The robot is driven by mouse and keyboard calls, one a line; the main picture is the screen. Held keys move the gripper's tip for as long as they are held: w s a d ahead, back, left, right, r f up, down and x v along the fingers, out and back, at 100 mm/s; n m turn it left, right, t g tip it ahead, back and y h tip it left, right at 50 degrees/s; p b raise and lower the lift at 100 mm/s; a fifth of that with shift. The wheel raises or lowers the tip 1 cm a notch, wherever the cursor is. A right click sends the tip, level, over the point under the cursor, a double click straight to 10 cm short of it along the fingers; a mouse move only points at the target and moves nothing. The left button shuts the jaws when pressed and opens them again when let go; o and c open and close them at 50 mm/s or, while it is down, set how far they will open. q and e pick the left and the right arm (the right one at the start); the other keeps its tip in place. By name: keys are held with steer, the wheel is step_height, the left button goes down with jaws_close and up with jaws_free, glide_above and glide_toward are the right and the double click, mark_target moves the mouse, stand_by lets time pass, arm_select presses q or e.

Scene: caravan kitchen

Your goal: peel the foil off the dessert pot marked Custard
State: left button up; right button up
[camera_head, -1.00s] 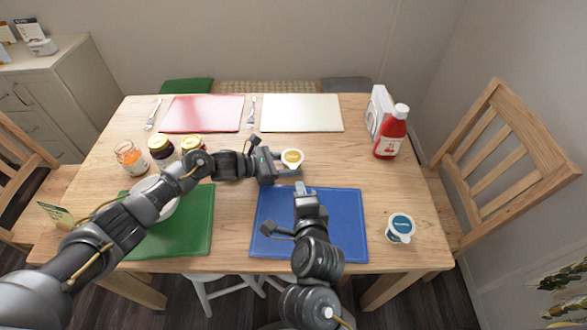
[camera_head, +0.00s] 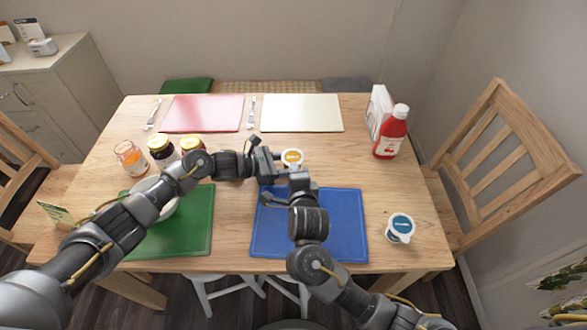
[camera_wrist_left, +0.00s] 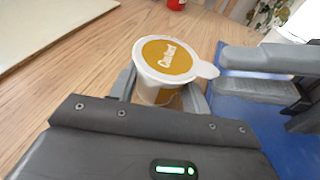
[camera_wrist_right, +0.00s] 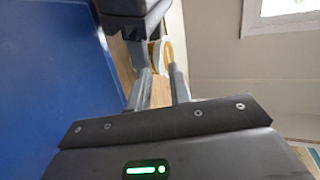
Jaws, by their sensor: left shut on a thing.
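The Custard pot (camera_head: 292,157) is a small white pot with a yellow lid reading "Custard" in the left wrist view (camera_wrist_left: 166,58). Its pale tab (camera_wrist_left: 206,69) points right in that view. My left gripper (camera_wrist_left: 160,92) is shut on the pot's sides, below the rim. My right gripper (camera_wrist_right: 161,85) is open, with a gap between its fingers; the pot's edge shows just beyond them in the right wrist view. In the left wrist view the right fingers (camera_wrist_left: 258,74) are close beside the tab. I cannot tell whether they touch it.
A blue-lidded pot (camera_head: 400,227) stands at the right. A red bottle (camera_head: 390,135) and a white box (camera_head: 378,110) are at the back right. Several jars (camera_head: 160,152) and a bowl (camera_head: 160,203) are at the left. A blue mat (camera_head: 345,225) lies under my right arm.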

steer(key=shift+w+f, duration=0.15)
steer(key=shift+w, duration=0.2)
steer(key=shift+c, duration=0.2)
jaws_close()
